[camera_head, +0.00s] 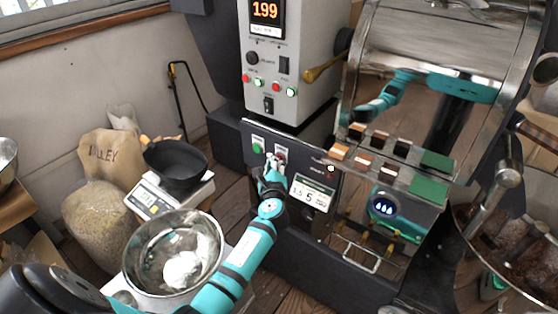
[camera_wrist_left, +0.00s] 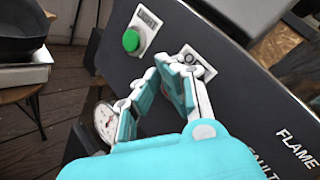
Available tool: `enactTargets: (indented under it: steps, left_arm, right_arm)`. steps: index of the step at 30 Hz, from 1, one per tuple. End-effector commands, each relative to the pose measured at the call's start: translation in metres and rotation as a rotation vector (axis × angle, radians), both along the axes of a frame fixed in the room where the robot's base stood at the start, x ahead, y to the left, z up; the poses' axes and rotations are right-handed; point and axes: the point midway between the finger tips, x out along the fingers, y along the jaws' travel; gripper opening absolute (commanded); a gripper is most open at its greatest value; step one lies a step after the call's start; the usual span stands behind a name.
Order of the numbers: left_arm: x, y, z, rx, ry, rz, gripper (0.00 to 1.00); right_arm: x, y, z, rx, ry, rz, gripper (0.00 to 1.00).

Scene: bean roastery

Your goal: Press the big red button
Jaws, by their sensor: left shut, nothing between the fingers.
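The red button (camera_head: 281,155) is on the dark lower panel of the roasting machine, partly covered by my left gripper (camera_head: 271,161) in the head view. The gripper is shut and empty, with its tips at the panel close to the button. I cannot tell whether they touch it. In the left wrist view the shut left gripper (camera_wrist_left: 166,70) covers the red button, and only part of its white label plate (camera_wrist_left: 195,62) shows beside the fingers. My right gripper is not in view.
A green button (camera_head: 258,148) sits just left on the same panel; it also shows in the left wrist view (camera_wrist_left: 131,40). A gauge display (camera_head: 311,193) is to the right. A steel bowl (camera_head: 172,252) and black pan (camera_head: 176,166) stand left of my arm.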

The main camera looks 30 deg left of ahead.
Motion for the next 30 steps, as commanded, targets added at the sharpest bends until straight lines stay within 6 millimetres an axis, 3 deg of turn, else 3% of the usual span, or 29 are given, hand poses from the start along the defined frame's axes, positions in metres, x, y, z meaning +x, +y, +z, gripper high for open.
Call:
enactTargets:
  steps: [17, 30]
  left_arm:
    - [0.003, 0.000, 0.001, 0.000, -0.001, -0.001, 0.00]
    - [-0.014, 0.001, 0.000, 0.001, 0.000, -0.001, 0.00]
  right_arm:
    - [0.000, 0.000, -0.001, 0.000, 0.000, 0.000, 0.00]
    - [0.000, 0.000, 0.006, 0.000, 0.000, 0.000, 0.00]
